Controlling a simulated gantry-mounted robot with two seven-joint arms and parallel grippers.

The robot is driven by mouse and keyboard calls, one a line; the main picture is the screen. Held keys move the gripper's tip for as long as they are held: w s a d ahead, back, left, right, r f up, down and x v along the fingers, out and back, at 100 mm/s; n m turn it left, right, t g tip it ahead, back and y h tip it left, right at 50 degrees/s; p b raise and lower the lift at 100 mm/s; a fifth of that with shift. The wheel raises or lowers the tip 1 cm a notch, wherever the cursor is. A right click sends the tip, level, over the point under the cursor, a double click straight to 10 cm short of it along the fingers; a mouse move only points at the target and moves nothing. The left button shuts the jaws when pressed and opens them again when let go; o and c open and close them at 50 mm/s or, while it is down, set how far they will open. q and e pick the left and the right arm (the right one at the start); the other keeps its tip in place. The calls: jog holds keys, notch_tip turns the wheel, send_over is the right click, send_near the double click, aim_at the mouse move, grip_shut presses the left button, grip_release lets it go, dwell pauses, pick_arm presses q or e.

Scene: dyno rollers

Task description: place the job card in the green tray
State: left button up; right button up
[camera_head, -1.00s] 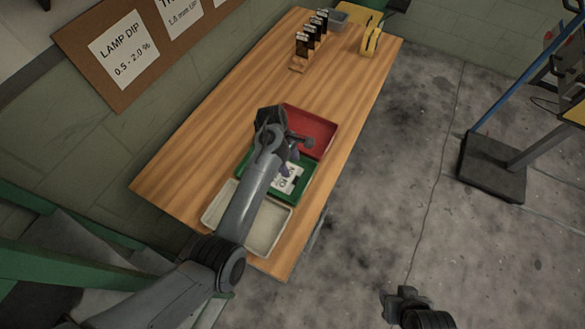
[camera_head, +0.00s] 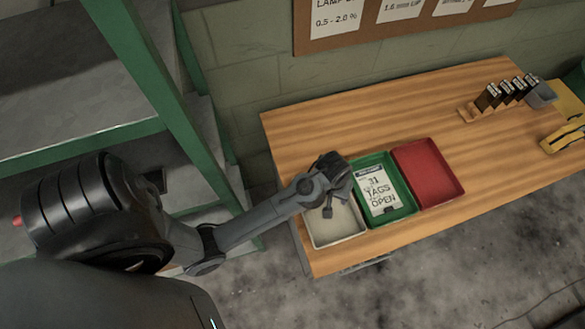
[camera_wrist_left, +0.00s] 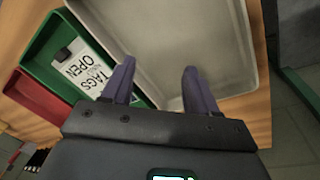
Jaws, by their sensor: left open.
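The job card (camera_head: 377,190), white with dark print reading "TAGS OPEN", lies in the green tray (camera_head: 409,205). The card also shows in the left wrist view (camera_wrist_left: 84,68), inside the green tray (camera_wrist_left: 43,42). My left gripper (camera_head: 328,205) is over the white tray (camera_head: 337,237), to the left of the card in the head view. In the left wrist view its two purple fingers (camera_wrist_left: 158,82) are apart with nothing between them, above the white tray (camera_wrist_left: 176,22). The gripper is clear of the card. My right gripper is not in view.
A red tray (camera_head: 428,172) stands right of the green one. A wooden rack with several dark bottles (camera_head: 505,93), a grey bin (camera_head: 540,94) and a yellow item (camera_head: 566,138) are at the table's right. The middle of the wooden table (camera_head: 400,112) is clear.

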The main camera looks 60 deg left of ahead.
pick_arm(q)
jog(key=s+r+m+t, duration=0.1)
jog(key=s+r+m, duration=0.2)
jog(key=s, duration=0.4)
jog(key=s+r+m, duration=0.3)
jog(key=s+m, duration=0.2)
jog(key=s, duration=0.3)
jog(key=shift+s+r+m+t, duration=0.2)
jog(key=shift+r+m+t, duration=0.1)
jog(key=shift+m+t, duration=0.1)
jog(key=shift+d, duration=0.1)
notch_tip(320, 180, up, 28)
jog(key=p, duration=2.8)
jog(key=shift+r, duration=0.2)
